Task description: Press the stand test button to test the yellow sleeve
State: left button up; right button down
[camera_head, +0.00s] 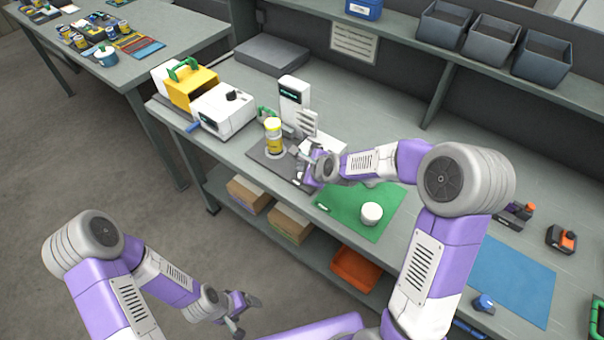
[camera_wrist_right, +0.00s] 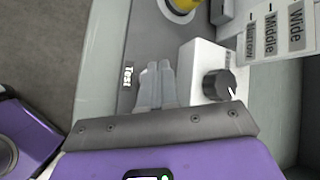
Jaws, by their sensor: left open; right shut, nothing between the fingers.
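The yellow sleeve (camera_head: 274,143) stands upright on the dark plate of the test stand (camera_head: 257,152). A yellow part, probably the sleeve (camera_wrist_right: 183,5), shows at the top edge of the right wrist view. My right gripper (camera_head: 295,158) is shut and empty, low at the front right of the stand. In the right wrist view its fingertips (camera_wrist_right: 154,67) are just right of the "Test" label (camera_wrist_right: 128,77). The button itself is not visible; the fingers may cover it. I cannot tell whether they touch it. My left gripper (camera_head: 246,314) is open and empty, in front of the bench.
A white box with a black knob (camera_wrist_right: 218,84) stands close to the right fingers, beside a Narrow/Middle/Wide label plate (camera_wrist_right: 283,28). A green mat (camera_head: 338,207) with a white round part (camera_head: 371,213) lies right of the stand. A white-and-yellow machine (camera_head: 222,111) stands left behind.

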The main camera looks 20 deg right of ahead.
jog(key=shift+r+p, duration=2)
jog(key=shift+r, duration=0.6)
jog(key=shift+f, duration=0.1)
